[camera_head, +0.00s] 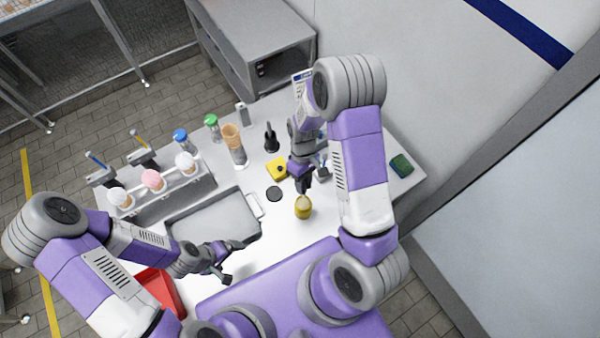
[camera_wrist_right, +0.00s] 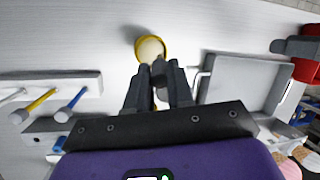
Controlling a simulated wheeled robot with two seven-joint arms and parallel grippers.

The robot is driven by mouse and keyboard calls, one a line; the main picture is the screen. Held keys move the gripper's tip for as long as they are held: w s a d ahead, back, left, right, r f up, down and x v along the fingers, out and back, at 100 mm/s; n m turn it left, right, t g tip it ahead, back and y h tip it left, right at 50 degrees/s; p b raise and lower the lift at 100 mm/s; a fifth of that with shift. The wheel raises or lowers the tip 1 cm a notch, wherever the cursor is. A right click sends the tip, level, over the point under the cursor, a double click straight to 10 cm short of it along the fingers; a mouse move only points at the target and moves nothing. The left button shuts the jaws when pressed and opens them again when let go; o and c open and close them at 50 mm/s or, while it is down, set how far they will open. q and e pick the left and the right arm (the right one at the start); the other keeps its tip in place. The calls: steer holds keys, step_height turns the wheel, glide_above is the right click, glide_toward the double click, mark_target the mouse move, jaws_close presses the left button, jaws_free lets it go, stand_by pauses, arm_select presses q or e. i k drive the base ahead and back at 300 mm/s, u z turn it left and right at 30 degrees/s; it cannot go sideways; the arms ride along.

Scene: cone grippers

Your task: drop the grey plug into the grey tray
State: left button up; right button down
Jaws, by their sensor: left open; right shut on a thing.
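The grey tray (camera_head: 212,214) lies on the white table left of centre, and its inside looks empty. It also shows at the right of the right wrist view (camera_wrist_right: 245,82). My right gripper (camera_head: 305,186) is shut on the small grey plug (camera_wrist_right: 158,68), mostly hidden between its fingers. It is above the table, to the right of the tray and near a yellow jar (camera_head: 303,209) with a pale top. In the right wrist view the jar (camera_wrist_right: 150,48) lies just beyond the fingertips. My left gripper (camera_head: 222,270) is open and empty near the tray's front edge.
A rack with ice-cream cones (camera_head: 152,180) stands behind the tray. A black disc (camera_head: 274,194), a yellow block (camera_head: 277,168) and a stack of cones (camera_head: 234,143) stand between rack and right arm. A red bin (camera_head: 160,292) is at the front left.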

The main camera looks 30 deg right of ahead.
mark_target(216, 229)
steer(key=k, duration=1)
